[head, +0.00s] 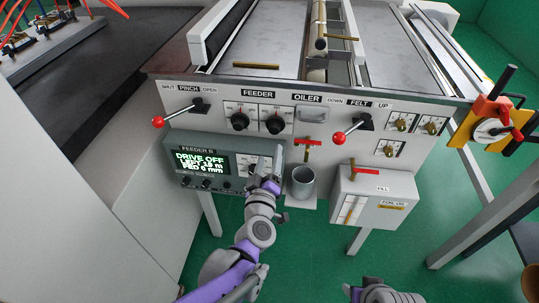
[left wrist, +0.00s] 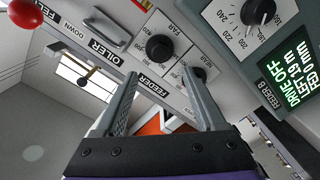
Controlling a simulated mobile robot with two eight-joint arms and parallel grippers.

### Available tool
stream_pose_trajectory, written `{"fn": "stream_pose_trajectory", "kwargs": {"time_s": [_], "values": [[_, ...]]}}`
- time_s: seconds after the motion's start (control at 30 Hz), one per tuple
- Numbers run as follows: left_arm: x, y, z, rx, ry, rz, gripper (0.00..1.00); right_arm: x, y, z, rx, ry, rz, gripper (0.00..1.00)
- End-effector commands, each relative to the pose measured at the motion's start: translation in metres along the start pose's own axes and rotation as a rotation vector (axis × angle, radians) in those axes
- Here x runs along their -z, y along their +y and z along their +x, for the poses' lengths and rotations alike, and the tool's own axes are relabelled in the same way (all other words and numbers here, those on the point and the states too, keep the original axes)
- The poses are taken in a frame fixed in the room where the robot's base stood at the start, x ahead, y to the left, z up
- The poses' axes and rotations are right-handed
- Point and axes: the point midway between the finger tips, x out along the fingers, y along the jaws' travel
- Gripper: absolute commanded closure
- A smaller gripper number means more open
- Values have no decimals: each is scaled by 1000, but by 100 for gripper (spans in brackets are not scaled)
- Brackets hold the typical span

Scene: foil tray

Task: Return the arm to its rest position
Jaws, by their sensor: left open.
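My left gripper (head: 266,164) is in front of the machine's front panel, beside the FEEDER B display box (head: 225,163) and overlapping its right part. In the left wrist view its two fingers (left wrist: 158,76) are spread with nothing between them. Beyond them I see black FEEDER knobs (left wrist: 159,48) on the light panel, apart from the fingers. The display reads DRIVE OFF.
Red-ball levers stick out at PINCH (head: 158,121) and FELT (head: 339,138). A grey cup (head: 303,182) and the FOIL box (head: 373,197) stand right of my left gripper. A yellow bracket with a handwheel (head: 490,130) is at far right. Green floor (head: 310,270) lies open below.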

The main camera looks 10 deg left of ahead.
Motion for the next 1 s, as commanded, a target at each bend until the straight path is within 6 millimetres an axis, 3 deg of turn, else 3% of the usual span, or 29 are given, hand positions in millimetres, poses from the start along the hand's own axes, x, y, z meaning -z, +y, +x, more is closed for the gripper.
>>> {"fn": "stream_pose_trajectory", "kwargs": {"time_s": [0.27, 0.43, 0.57, 0.67, 0.8, 0.9, 1.0], "values": [[2, 3, -2, -6, -11, 10, 28, 1, 0, -2, 0, 1, 0, 50], [16, 23, -23, -60, -154, 135, 28, 11, 0, -20, 0, 7, 0, 50], [21, 23, -66, -56, -385, 317, 28, 25, 0, -41, 0, 15, 0, 50], [24, 1, -110, 19, -580, 456, 28, 36, 0, -57, 0, 23, 0, 50], [37, -45, -176, 197, -812, 606, 28, 51, 0, -76, 0, 33, 0, 50], [49, -72, -214, 321, -920, 668, 28, 58, 0, -84, 0, 39, 0, 50], [58, -87, -237, 402, -981, 701, 28, 61, 0, -89, 0, 42, 0, 50]]}}
